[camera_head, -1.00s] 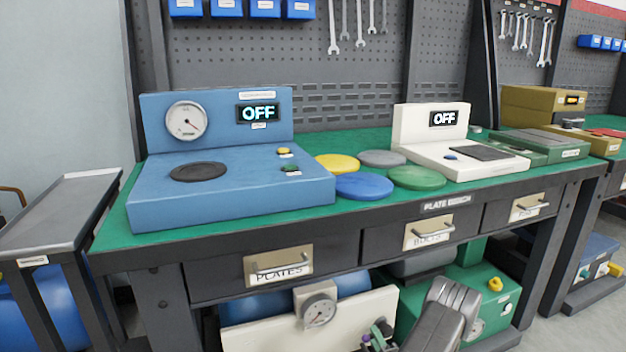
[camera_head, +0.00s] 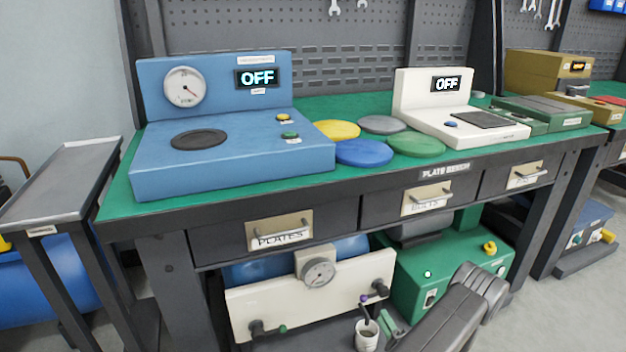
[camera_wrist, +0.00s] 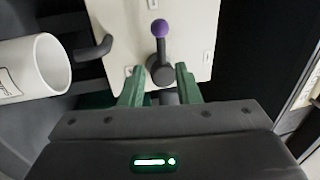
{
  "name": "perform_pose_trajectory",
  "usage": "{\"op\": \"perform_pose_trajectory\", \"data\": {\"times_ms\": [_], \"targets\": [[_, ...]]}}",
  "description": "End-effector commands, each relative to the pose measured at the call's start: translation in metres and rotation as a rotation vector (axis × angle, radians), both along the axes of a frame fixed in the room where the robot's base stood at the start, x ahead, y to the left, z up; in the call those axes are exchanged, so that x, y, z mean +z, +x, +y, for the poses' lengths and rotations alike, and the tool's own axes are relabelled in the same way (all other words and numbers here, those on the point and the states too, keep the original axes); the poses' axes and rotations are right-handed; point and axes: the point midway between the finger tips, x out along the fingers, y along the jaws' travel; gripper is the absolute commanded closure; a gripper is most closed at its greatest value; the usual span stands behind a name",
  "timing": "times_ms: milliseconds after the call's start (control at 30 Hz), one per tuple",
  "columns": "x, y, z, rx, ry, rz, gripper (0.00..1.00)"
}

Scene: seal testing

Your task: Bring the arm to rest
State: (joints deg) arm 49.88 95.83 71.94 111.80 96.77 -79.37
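My gripper (camera_head: 383,325) is low at the bottom of the head view, in front of the equipment under the bench. In the wrist view my gripper (camera_wrist: 157,70) shows two green fingers held apart, with nothing gripped between them. A dark lever with a purple knob (camera_wrist: 160,28) stands on a white panel just beyond the fingertips. The purple knob also shows in the head view (camera_head: 364,298). My grey arm (camera_head: 440,315) reaches in from the lower right, below the bench top.
A white cup (camera_head: 367,337) is close beside my gripper; a white cylinder (camera_wrist: 35,68) lies left in the wrist view. The white panel (camera_head: 310,295) and a green machine (camera_head: 450,270) are under the workbench (camera_head: 330,202). Open floor (camera_head: 560,318) shows at the right.

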Motion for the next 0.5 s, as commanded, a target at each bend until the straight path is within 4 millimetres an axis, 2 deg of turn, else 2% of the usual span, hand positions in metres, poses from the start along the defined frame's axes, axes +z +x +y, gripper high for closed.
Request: {"op": "perform_pose_trajectory", "data": {"times_ms": [400,500], "targets": [[0.015,0.078,0.030,0.005,-0.001,-0.003,0.70],[0.020,0.088,0.033,0.001,0.023,0.007,0.70]]}}
